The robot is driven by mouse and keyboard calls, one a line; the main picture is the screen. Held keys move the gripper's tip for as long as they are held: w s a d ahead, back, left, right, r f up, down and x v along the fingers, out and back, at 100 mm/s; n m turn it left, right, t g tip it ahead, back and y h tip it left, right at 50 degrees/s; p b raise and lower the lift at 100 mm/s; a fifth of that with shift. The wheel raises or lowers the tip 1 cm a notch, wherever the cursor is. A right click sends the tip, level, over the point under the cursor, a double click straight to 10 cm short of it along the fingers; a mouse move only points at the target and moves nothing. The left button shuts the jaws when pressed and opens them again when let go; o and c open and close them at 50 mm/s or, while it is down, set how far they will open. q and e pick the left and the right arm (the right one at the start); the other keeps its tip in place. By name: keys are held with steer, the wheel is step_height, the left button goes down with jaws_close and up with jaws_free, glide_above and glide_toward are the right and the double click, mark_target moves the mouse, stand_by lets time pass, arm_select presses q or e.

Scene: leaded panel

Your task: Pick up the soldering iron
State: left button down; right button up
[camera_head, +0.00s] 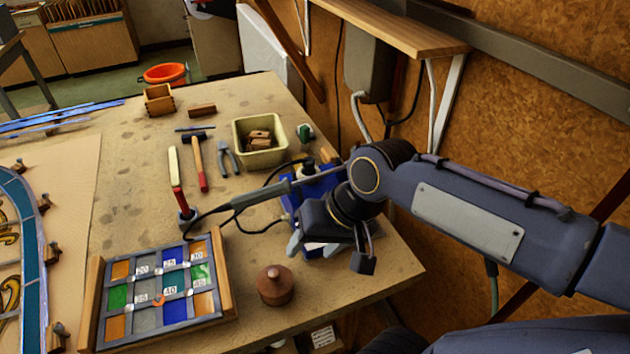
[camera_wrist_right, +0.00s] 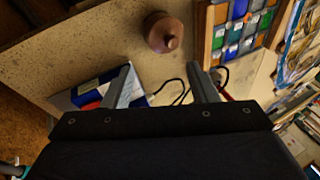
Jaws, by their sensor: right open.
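A slim dark grey handle-like rod (camera_head: 264,194), which looks like the soldering iron, lies left of my right wrist in the head view. A dark cord loops by its left end; I cannot tell exactly where rod and cord part. A blue unit (camera_head: 290,200) stands behind my right gripper, mostly hidden by it. My right gripper (camera_head: 328,250) is open and empty, near the table's right edge. In the wrist view dark cords (camera_wrist_right: 180,92) show beyond and between the open fingers (camera_wrist_right: 162,85), and the blue unit is by the left finger. My left gripper is out of view.
The leaded glass panel (camera_head: 90,300) in its wooden frame and a brown knobbed pot (camera_head: 274,286) stand in front. Hammer (camera_head: 199,165), pliers (camera_head: 229,158) and a cream bin (camera_head: 260,157) lie behind. The wall is close on the right.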

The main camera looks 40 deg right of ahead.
steer(key=w+d+m+g+h+b, duration=0.2)
steer(key=w+d+m+g+h, duration=0.15)
steer(key=w+m, duration=0.6)
steer(key=m+g+h+b, duration=0.1)
steer(key=m+g+h, duration=0.15)
steer(key=m, duration=0.35)
glide_above(278, 185)
steer(key=a, duration=0.2)
steer(key=shift+r+n+t+h, duration=0.25)
steer(key=shift+r+t+h, duration=0.05)
steer(key=shift+t+h, duration=0.1)
steer(key=shift+w+a+m, duration=0.15)
steer(key=shift+w+m, duration=0.2)
steer(key=shift+m, duration=0.05)
steer(key=shift+f+h, duration=0.15)
steer(key=shift+h, duration=0.15)
steer(key=x, duration=0.7)
steer(key=shift+f, duration=0.15)
jaws_close()
